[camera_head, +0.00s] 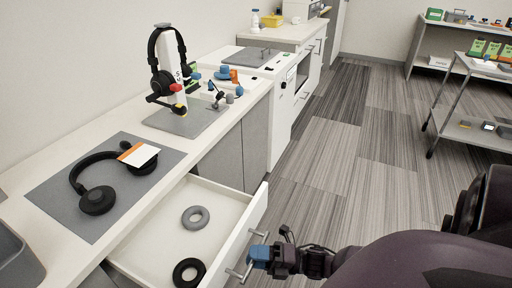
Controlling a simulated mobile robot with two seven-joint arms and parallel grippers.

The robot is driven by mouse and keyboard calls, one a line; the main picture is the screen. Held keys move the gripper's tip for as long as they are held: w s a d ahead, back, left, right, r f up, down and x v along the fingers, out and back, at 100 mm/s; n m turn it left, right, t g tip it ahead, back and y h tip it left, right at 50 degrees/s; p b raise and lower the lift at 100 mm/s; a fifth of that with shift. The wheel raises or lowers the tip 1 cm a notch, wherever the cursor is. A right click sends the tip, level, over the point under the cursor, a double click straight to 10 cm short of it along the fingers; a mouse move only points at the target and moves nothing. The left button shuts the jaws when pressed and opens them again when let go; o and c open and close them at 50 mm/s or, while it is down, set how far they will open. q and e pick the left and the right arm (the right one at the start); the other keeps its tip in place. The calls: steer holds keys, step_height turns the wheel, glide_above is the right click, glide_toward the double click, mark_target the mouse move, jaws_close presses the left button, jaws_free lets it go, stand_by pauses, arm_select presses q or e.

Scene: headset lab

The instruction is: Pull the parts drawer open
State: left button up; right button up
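The parts drawer (247,212) is pulled well out from under the counter, at the lower middle of the head view. Its white inside shows a grey ring-shaped pad (195,217) and a black ring-shaped pad (189,273). A metal bar handle (238,274) is on its front. My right gripper (257,256), with blue fingertips, reaches in from the right and is closed around the middle of the handle, hiding part of it. My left gripper is not in view.
Black headphones (97,199) with a white and orange card lie on a grey mat (54,187) on the counter. Another headset hangs on a white stand (172,62). A wheeled cart (454,130) stands at the right. The floor between is clear.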

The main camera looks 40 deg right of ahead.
steer(key=v, duration=1)
steer(key=shift+s+d+f, duration=0.15)
steer(key=shift+s+d, duration=0.1)
steer(key=shift+s, duration=0.05)
